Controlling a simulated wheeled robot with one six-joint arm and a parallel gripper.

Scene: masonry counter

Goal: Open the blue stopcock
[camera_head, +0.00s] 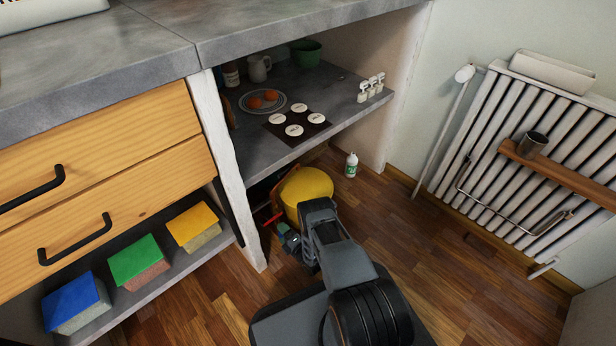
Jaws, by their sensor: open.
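No blue stopcock can be made out; the space low under the counter is dark and partly hidden behind the white post and my arm. A small red bar (273,218), perhaps a handle, shows there beside a yellow round thing (305,187). My gripper (284,232) is low at the counter opening, just right of the post and close to the red bar. It is small and partly hidden by my arm, and it is open. I see nothing held in it, and I cannot tell whether it touches anything.
The white post (230,170) stands close left of my gripper. A grey shelf (262,160) with a plate (262,102) and burner-like discs overhangs it. A bottle (351,165) stands on the wooden floor. A radiator (530,150) is at right; floor between is clear.

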